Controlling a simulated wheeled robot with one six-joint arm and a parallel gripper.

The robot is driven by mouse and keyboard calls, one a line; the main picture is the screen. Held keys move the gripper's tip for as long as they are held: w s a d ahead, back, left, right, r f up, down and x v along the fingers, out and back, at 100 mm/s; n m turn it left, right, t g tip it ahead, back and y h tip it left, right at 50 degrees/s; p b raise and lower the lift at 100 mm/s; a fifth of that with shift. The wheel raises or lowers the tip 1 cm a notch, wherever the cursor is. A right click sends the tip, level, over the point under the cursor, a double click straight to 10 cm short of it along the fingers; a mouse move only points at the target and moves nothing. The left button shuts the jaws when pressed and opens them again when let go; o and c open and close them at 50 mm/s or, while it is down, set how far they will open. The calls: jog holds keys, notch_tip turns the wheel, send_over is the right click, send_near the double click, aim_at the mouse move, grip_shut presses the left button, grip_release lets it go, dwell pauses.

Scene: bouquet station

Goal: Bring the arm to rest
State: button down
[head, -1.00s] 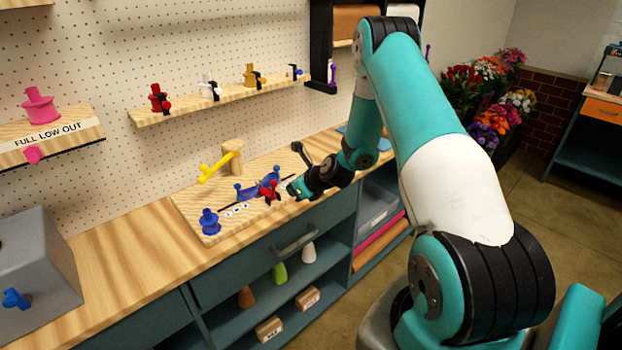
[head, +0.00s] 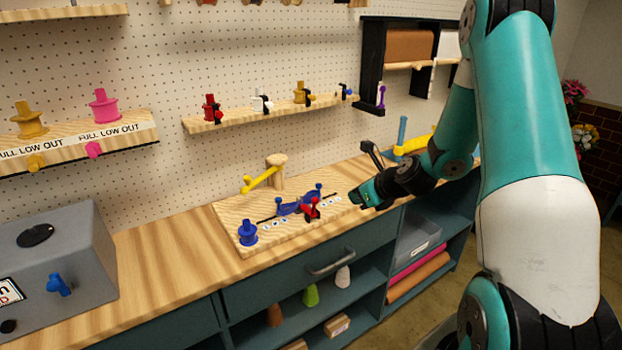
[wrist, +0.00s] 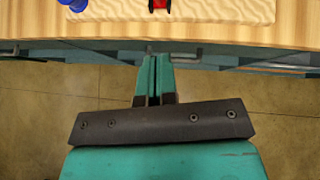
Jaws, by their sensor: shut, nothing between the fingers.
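My gripper (head: 356,197) is at the end of my teal and black arm, near the right end of a light wooden board on the bench, in the head view. In the wrist view my gripper (wrist: 153,62) shows its two teal fingers together, with nothing between them. It hangs over the floor just off the bench's front edge. The wooden board (head: 232,218) carries a blue spool-like piece (head: 247,233), a blue part with a red piece (head: 311,208), and a post with a yellow lever (head: 262,180). The gripper looks apart from all of these.
The wooden bench top (head: 165,265) is clear left of the board. A grey box with a blue knob (head: 59,285) stands at far left. A peg shelf (head: 275,110) hangs behind. A drawer handle (head: 331,262) sticks out below the bench edge.

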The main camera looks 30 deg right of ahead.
jog(key=s+a+r+n+g+y+b, duration=0.15)
jog(key=a+r+n, duration=0.25)
jog(key=a+n, duration=0.55)
jog(key=s+a+r+n+g+y, duration=0.2)
jog(key=s+a+r+n+g, duration=0.15)
jog(key=a+n, duration=0.6)
jog(key=s+a+r+n+g+b, duration=0.1)
jog(key=s+a+r+n+g, duration=0.1)
jog(key=s+a+n, duration=0.4)
jog(key=s+a+r+n+g+h, duration=0.1)
jog(key=s+a+n, duration=0.5)
jog(key=s+n, duration=0.8)
notch_tip(320, 180, up, 2)
jog(key=shift+s+a+r+n+g+b, duration=0.25)
jog(key=shift+a+n+g+b, duration=0.1)
jog(key=shift+n+g, duration=0.55)
